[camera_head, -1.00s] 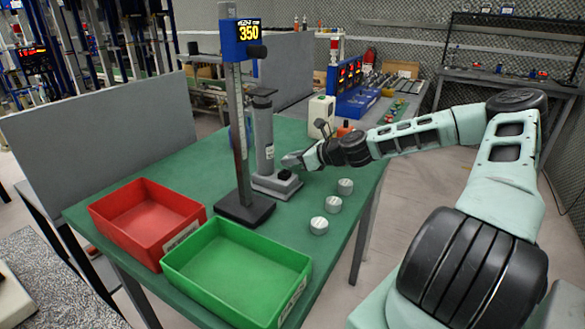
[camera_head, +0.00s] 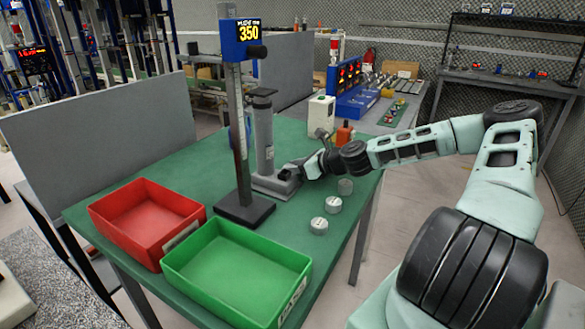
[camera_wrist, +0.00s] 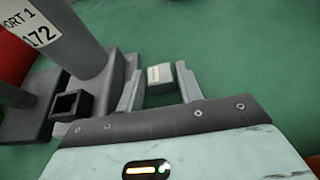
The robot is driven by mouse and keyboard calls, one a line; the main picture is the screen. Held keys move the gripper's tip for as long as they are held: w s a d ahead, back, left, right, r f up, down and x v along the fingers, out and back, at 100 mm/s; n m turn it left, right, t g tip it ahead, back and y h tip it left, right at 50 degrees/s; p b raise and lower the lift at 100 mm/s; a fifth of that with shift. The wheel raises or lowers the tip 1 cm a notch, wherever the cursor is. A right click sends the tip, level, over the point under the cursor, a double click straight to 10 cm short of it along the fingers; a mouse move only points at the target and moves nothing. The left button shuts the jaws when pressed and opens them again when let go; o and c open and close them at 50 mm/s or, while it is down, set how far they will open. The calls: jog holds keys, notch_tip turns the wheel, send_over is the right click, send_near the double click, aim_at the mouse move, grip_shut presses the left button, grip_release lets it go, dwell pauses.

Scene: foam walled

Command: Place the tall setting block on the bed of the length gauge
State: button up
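The length gauge appears to be the grey upright (camera_head: 264,140) on a grey bed (camera_head: 268,188). The wrist view shows its labelled post (camera_wrist: 75,35) and a black square holder (camera_wrist: 70,104) on the bed, empty. A small grey block (camera_wrist: 160,88) with a pale label shows between the fingers in the wrist view; I cannot tell whether it is the tall setting block. My gripper (camera_head: 296,170) is low, just right of the bed. In the wrist view my gripper (camera_wrist: 159,88) looks open, with green showing between left finger and block. The block is hidden in the head view.
A stand with a blue 350 display (camera_head: 243,37) has a black base (camera_head: 244,211) left of the bed. Pale round pucks (camera_head: 333,204) stand at the table's right edge. Red (camera_head: 150,220) and green (camera_head: 238,270) bins fill the front. An orange bottle (camera_head: 345,133) stands behind my wrist.

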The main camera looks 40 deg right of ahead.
jog(key=shift+o, duration=0.2)
jog(key=v, duration=1.1)
jog(key=shift+s, duration=0.15)
notch_tip(320, 180, up, 7)
jog(key=s+g+h+p, duration=0.1)
jog(key=s+g+p, duration=0.2)
jog(key=p, duration=0.4)
jog(key=x, duration=0.7)
jog(key=d+x, duration=0.1)
jog(key=x, duration=0.3)
jog(key=shift+w+a+f, duration=0.1)
jog(key=shift+w+a, duration=0.05)
jog(key=shift+w, duration=0.25)
jog(key=shift+p+x, duration=0.8)
jog(key=shift+x, duration=2.2)
grip_shut()
